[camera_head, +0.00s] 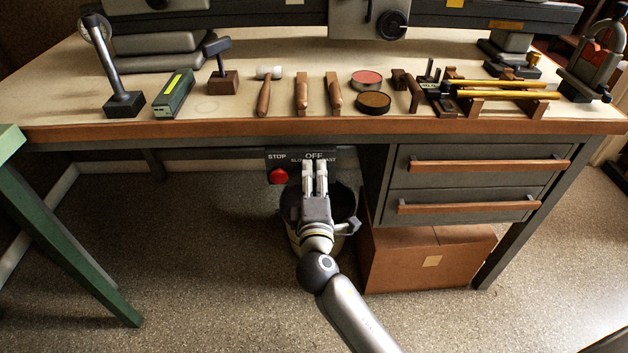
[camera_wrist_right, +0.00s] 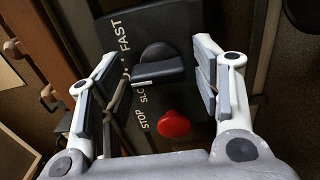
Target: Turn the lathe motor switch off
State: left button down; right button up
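The motor switch panel (camera_head: 272,157) hangs under the bench's front edge. It is dark, with STOP, OFF, SLOW and FAST lettering partly readable and a red stop button (camera_head: 278,176) at its left. My right gripper (camera_head: 314,163) is in front of the panel and hides the switch knob in the head view. In the right wrist view, the black knob (camera_wrist_right: 158,62) shows between the two separated fingers, below the FAST lettering, and the red button (camera_wrist_right: 173,124) lies nearer. The fingers are open; contact with the knob cannot be made out. My left gripper is not in view.
The wooden bench (camera_head: 225,130) carries several hand tools, round tins and brass tubes. Drawers (camera_head: 470,182) with wooden handles are right of the panel, above a cardboard box (camera_head: 420,262). A bin (camera_head: 344,203) stands behind my right gripper. A green table (camera_head: 60,235) is at left.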

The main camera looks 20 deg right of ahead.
dwell(0.3)
jog(key=v, duration=1.2)
